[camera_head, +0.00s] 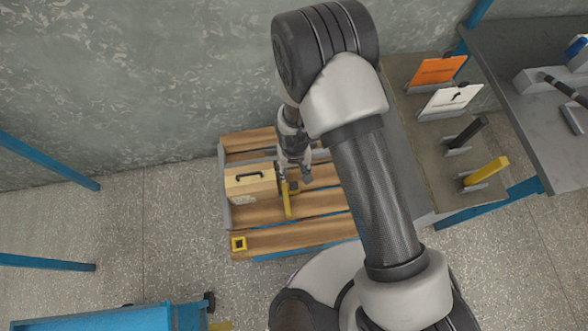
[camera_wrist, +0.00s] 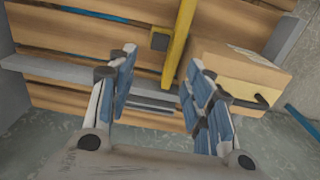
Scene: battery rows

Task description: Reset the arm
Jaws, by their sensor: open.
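My gripper (camera_wrist: 160,85) is open in the wrist view, with its two blue-padded fingers spread apart and nothing between them that I can see it hold. Beyond the fingertips, a yellow bar (camera_wrist: 179,45) runs across the slats next to a tan box (camera_wrist: 235,68). In the head view my arm reaches over to the wooden pallet, and my gripper (camera_head: 300,177) hangs just right of the tan box (camera_head: 250,184) and near the yellow bar (camera_head: 288,200). I cannot tell whether it touches either. The box has a dark handle on top.
A grey bench at right holds an orange panel (camera_head: 438,70), a white panel (camera_head: 450,100) and a yellow piece (camera_head: 486,171). A blue cart (camera_head: 110,318) stands at lower left.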

